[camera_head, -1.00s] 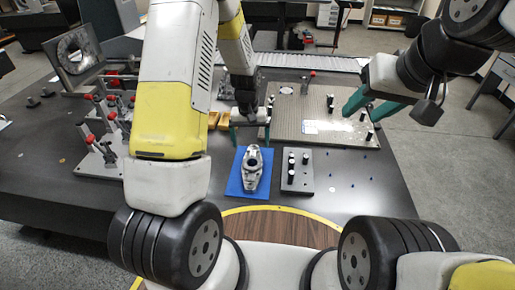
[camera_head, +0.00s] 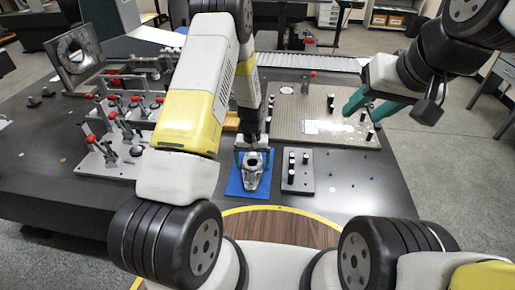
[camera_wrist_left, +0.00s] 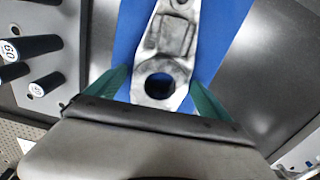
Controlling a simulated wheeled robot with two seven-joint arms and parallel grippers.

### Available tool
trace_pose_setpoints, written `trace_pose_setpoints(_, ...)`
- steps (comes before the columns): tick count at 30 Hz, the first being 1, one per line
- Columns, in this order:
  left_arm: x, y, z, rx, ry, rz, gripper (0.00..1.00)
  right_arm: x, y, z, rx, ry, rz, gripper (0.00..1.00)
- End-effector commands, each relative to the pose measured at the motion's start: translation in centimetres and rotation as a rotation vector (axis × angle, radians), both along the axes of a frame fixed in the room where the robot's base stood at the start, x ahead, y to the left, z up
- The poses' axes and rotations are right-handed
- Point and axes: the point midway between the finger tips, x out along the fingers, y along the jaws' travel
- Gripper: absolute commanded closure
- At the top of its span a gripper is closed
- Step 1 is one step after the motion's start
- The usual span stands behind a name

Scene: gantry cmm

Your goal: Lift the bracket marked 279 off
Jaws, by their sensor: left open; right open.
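A grey metal bracket (camera_head: 252,178) lies on a blue mat (camera_head: 236,188) at the front middle of the dark table. In the left wrist view the bracket (camera_wrist_left: 178,38) shows a round bored end and a long body with a recess. No number can be read on it. My left gripper (camera_head: 253,160) is over the far end of the bracket, open, with its green fingers on either side of the bored end. In the wrist view the left gripper (camera_wrist_left: 158,84) shows no clear contact with the bracket. My right gripper (camera_head: 378,105) is open and empty, raised over the table's right side.
A black block with pegs (camera_head: 298,184) stands just right of the mat. A perforated plate (camera_head: 320,112) lies behind it. A fixture with red-tipped clamps (camera_head: 108,150) stands at the left. The table's right front is mostly clear, with small blue dots.

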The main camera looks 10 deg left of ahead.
Motion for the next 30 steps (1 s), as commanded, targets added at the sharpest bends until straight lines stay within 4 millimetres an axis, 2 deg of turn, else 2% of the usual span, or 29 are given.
trace_pose_setpoints(3, 0.0, 0.0, 0.0, 0.0, 0.0, 0.0, 0.08, 0.0, 0.0, 0.0, 0.0, 0.0, 0.0, 0.55)
trace_pose_setpoints(4, 0.0, 0.0, 0.0, 0.0, 0.0, 0.0, 0.12, 0.0, 0.0, 0.0, 0.0, 0.0, 0.0, 0.55)
trace_pose_setpoints(15, 0.0, 0.0, 0.1, 0.0, 0.0, 0.0, 0.85, 0.0, 0.0, 0.0, 0.0, 0.0, 0.0, 0.55)
trace_pose_setpoints(18, 0.0, 0.0, 0.1, 0.0, 0.0, 0.0, 1.0, 0.0, 0.0, 0.0, 0.0, 0.0, 0.0, 0.55)
trace_pose_setpoints(26, 0.1, 0.0, 0.3, -0.001, -0.002, 0.0, 1.0, 0.0, 0.0, 0.0, 0.0, 0.0, 0.0, 0.55)
trace_pose_setpoints(30, 0.2, 0.0, 1.9, -0.001, -0.005, 0.0, 1.0, 0.0, 0.0, 0.0, 0.0, 0.0, 0.0, 0.55)
